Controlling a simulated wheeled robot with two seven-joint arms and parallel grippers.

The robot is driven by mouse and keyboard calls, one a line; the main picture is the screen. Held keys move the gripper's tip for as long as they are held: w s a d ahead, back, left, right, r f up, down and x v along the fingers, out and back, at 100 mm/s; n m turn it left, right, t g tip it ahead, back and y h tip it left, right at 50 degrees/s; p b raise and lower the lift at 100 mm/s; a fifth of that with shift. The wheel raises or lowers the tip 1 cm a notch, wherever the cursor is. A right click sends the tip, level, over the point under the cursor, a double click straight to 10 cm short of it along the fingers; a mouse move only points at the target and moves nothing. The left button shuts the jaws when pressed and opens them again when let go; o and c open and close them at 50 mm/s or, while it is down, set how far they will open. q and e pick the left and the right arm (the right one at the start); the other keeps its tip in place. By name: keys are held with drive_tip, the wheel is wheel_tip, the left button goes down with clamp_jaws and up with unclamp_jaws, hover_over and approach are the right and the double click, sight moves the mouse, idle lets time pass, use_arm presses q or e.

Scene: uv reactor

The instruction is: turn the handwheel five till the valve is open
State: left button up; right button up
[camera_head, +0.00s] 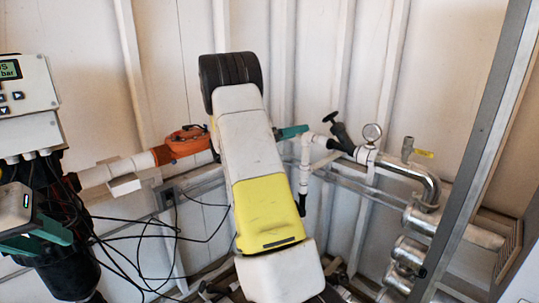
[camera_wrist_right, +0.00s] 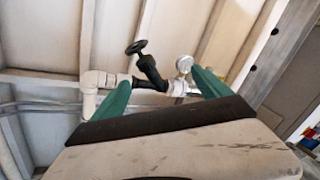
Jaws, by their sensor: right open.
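A black handwheel (camera_head: 331,117) stands on a slanted dark valve body (camera_head: 342,137) in the pipework right of centre. No number on it can be read. In the right wrist view the handwheel (camera_wrist_right: 136,47) shows beyond the space between my teal fingers, nearer the left one. My right gripper (camera_head: 300,129) is largely hidden behind its own arm in the head view. In the right wrist view this gripper (camera_wrist_right: 160,78) is open, its fingers wide apart and apart from the wheel. My left gripper (camera_head: 45,235) is at the left edge, partly visible with teal fingers, away from the handwheel.
A pressure gauge (camera_head: 371,132) stands just right of the handwheel, above a metal elbow pipe (camera_head: 420,178). An orange valve part (camera_head: 187,140) sits on the white pipe to the left. A control box (camera_head: 25,95), loose black cables (camera_head: 150,235) and a grey metal post (camera_head: 478,150) flank the area.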

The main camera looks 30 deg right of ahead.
drive_tip(key=s+a+m+y, duration=0.3)
drive_tip(key=s+m+y, duration=0.1)
drive_tip(key=s, duration=0.2)
drive_tip(key=s+a+f+m+y, duration=0.1)
drive_tip(key=s+a+m+y, duration=0.2)
drive_tip(key=s, duration=0.3)
drive_tip(key=shift+s+a+f+m+y, duration=0.15)
drive_tip(key=shift+a+f+m+y, duration=0.2)
drive_tip(key=shift+m+y, duration=0.45)
drive_tip(key=shift+r, duration=0.1)
